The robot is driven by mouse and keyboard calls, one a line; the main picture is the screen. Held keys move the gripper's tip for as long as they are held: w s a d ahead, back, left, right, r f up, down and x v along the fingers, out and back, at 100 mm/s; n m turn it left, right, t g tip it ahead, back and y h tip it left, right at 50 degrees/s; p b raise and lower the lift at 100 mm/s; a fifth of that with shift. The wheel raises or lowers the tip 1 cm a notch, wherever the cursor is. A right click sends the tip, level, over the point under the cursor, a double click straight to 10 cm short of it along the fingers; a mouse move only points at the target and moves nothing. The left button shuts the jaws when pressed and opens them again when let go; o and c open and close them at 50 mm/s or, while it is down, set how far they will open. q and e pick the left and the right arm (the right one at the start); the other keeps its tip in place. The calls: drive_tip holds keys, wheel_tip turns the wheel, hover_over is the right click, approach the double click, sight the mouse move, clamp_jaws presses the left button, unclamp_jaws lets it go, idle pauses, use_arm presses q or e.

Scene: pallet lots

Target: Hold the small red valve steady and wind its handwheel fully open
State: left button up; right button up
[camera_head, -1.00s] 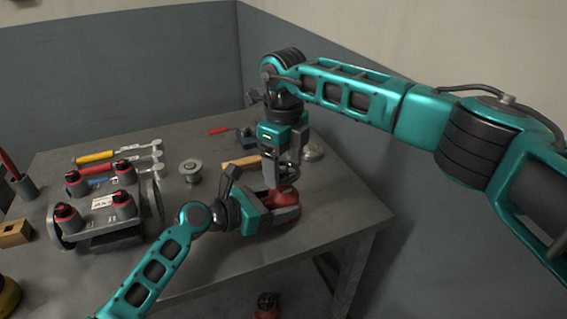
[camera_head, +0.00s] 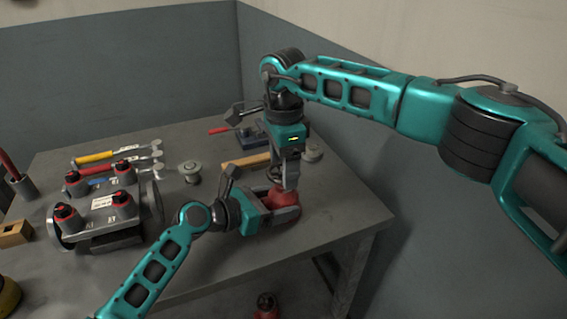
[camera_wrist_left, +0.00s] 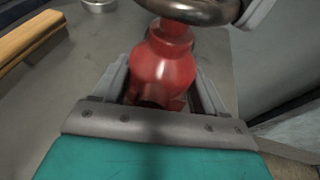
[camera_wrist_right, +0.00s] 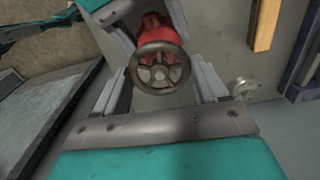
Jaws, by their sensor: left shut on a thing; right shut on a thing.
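The small red valve (camera_head: 281,197) is near the right part of the table. My left gripper (camera_head: 284,208) is shut around its red body, which also shows between the fingers in the left wrist view (camera_wrist_left: 163,70). The grey handwheel sits on top of the valve and shows whole, with its spokes, in the right wrist view (camera_wrist_right: 160,68). My right gripper (camera_head: 281,182) comes down from above and is shut on the handwheel, with one finger on each side of its rim. In the head view the fingers hide most of the wheel.
A wooden-handled tool (camera_head: 246,163) lies behind the valve, with a dark blue block (camera_head: 252,136) farther back. A grey flanged part (camera_head: 190,171) stands to the left. The table's front right is clear.

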drive_tip(key=n, duration=0.4)
drive_tip(key=shift+s+n, duration=0.1)
drive_tip(key=shift+n, duration=0.2)
drive_tip(key=n, duration=0.4)
drive_tip(key=shift+n, duration=0.4)
drive_tip(key=shift+a, duration=0.1)
drive_tip(key=o, duration=1.1)
wheel_tip(320, 180, up, 12)
drive_tip(key=shift+r, duration=0.1)
